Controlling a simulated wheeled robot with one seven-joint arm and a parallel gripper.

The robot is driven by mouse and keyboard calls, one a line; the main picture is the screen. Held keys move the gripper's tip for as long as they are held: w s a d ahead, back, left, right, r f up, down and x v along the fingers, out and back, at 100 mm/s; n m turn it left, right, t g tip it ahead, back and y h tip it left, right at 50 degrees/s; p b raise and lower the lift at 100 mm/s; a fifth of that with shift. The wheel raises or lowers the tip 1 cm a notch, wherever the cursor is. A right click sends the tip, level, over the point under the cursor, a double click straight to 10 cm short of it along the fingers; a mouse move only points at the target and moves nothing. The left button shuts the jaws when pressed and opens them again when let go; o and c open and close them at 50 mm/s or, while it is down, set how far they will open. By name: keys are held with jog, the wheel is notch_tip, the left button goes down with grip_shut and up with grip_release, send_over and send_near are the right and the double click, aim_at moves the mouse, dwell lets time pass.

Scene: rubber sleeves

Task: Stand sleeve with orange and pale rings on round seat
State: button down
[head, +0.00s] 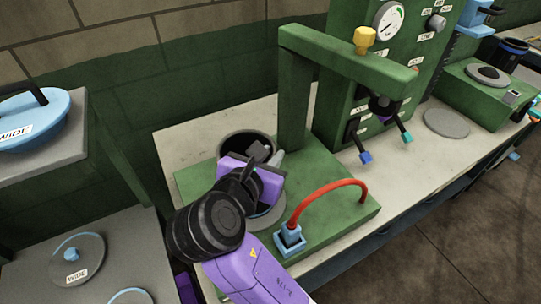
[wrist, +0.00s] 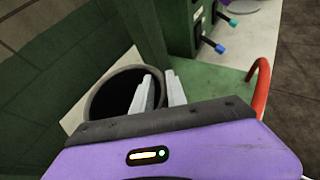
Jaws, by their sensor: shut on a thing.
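My gripper (head: 277,157) is over the green base, at the near right rim of a dark round container. In the wrist view its two pale fingers (wrist: 160,92) stand a small gap apart in front of that container. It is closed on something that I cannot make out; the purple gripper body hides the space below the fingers. No sleeve with orange and pale rings can be made out in either view. A pale round disc (head: 267,220) on the green base, partly covered by my arm, may be the round seat.
The dark container (wrist: 104,98) stands beside a green post with an overhead beam (head: 345,62). A red curved hose (head: 325,190) rises from a blue socket (head: 290,238) at the right. Another grey disc (head: 446,123) lies on the clear bench at the right.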

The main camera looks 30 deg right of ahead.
dwell(0.3)
jog(key=c, duration=1.8)
grip_release()
jog(key=shift+f, duration=0.2)
jog(key=o, duration=0.5)
jog(key=v, duration=1.2)
jog(key=shift+r, duration=0.1)
